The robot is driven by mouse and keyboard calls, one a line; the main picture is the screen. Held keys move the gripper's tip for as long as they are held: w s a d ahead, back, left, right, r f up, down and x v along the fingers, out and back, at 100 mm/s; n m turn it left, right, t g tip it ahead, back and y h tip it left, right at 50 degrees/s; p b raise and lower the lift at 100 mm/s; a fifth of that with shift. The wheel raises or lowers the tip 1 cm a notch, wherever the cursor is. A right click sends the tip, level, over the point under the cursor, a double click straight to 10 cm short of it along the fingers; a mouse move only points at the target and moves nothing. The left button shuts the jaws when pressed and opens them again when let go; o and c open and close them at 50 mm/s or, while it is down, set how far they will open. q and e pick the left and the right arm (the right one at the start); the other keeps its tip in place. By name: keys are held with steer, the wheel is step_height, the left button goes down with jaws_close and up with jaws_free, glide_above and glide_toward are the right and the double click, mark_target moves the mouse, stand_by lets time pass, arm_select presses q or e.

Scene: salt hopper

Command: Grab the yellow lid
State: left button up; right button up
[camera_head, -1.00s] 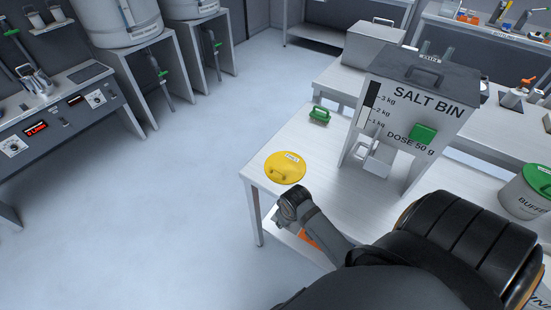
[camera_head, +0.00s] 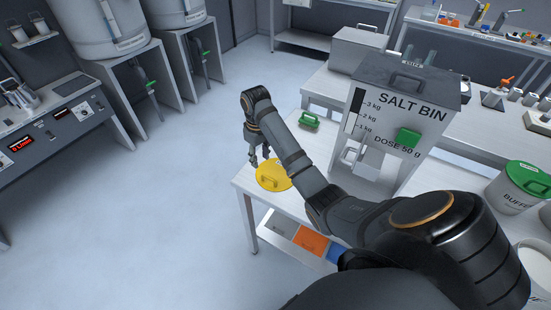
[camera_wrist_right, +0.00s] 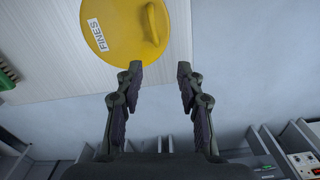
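The yellow lid (camera_head: 273,176) lies flat on the left end of the white table, a round disc with a raised yellow handle. In the right wrist view the lid (camera_wrist_right: 112,40) is at the top, with a label reading FINES and its handle (camera_wrist_right: 151,25) near its right edge. My right gripper (camera_head: 259,163) is above the lid's far left edge in the head view. In the right wrist view its fingers (camera_wrist_right: 160,68) are apart with nothing between them, the tips by the lid's edge. My left gripper is in neither view.
The salt bin (camera_head: 430,100) with a green button stands on the table, right of the lid. A green-handled item (camera_head: 309,119) lies behind the lid. A shelf below holds an orange bin (camera_head: 311,240). Open floor lies left of the table.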

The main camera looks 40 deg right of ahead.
mark_target(276, 171)
step_height(276, 171, down, 5)
steer(key=shift+r+b, duration=0.15)
steer(key=shift+b, duration=0.15)
steer(key=shift+d+f+p, duration=0.2)
steer(key=shift+f+p, duration=0.05)
steer(key=shift+f, duration=1.1)
steer(key=shift+d+f+p, duration=0.15)
steer(key=shift+f+p, duration=0.1)
steer(key=shift+f, duration=1.1)
steer(key=shift+c, duration=0.3)
jaws_close()
